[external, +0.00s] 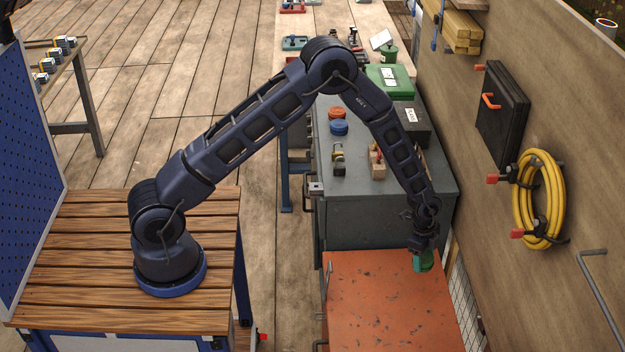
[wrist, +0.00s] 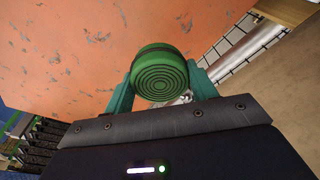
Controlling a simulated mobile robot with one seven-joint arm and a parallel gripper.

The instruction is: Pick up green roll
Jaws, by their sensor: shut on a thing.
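The green roll (wrist: 159,73) is held between the two teal fingers of my gripper (wrist: 160,88) in the wrist view. Its round end with dark concentric rings faces the camera. In the external view my gripper (external: 424,258) is over the right back part of an orange worn cabinet top (external: 385,310). The roll shows there only as a small green patch, partly hidden by the gripper. I cannot tell whether the roll touches the orange top.
A grey cabinet (external: 380,215) behind carries an orange roll (external: 336,113), a blue roll (external: 339,128) and a padlock (external: 338,152). The wall at right holds a yellow hose (external: 540,200). Most of the orange top is clear.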

